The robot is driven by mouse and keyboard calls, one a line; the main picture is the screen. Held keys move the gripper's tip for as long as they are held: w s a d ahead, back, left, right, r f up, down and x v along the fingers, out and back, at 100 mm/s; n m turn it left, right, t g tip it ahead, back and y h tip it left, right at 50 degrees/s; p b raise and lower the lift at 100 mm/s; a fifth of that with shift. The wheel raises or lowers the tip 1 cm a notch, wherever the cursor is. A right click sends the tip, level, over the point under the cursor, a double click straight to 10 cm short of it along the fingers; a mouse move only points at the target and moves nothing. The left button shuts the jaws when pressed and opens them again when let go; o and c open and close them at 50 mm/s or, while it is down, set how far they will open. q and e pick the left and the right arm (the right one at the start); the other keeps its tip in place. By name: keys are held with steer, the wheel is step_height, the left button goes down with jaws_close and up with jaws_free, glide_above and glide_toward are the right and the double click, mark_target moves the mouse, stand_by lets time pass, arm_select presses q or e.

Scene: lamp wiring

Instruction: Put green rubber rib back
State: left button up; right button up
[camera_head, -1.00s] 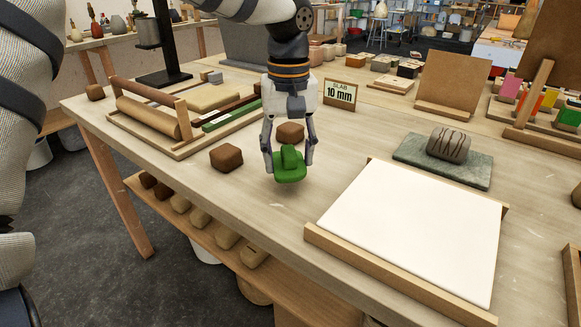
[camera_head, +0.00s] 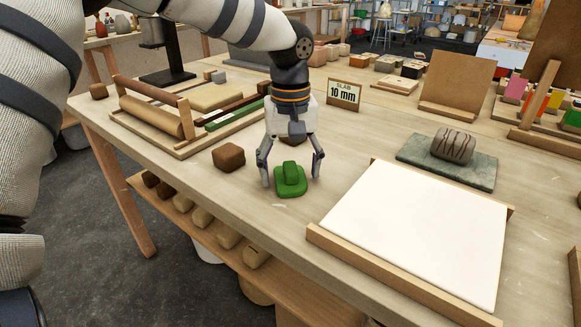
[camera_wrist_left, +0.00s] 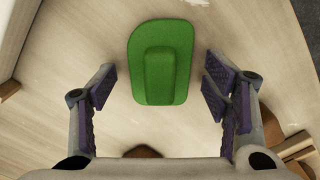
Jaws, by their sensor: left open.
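The green rubber rib (camera_head: 290,181) lies flat on the wooden table, its raised grip facing up. My left gripper (camera_head: 291,183) is open above it, one finger on each side, with a clear gap to both. In the left wrist view the rib (camera_wrist_left: 160,62) lies ahead of and between the open fingers (camera_wrist_left: 158,85), untouched by either. My right gripper is in no view.
A brown clay block (camera_head: 229,157) sits left of the rib, and another (camera_head: 293,138) is partly hidden behind my gripper. A white slab in a wooden frame (camera_head: 400,275) lies to the right. A wooden rack with a roller (camera_head: 150,116) stands at the left. A grey-green board (camera_head: 475,175) bears a striped stone.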

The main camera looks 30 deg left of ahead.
mark_target(290, 166)
arm_select(q)
step_height(290, 166, up, 12)
steer(key=shift+r, duration=0.15)
stand_by(0.4)
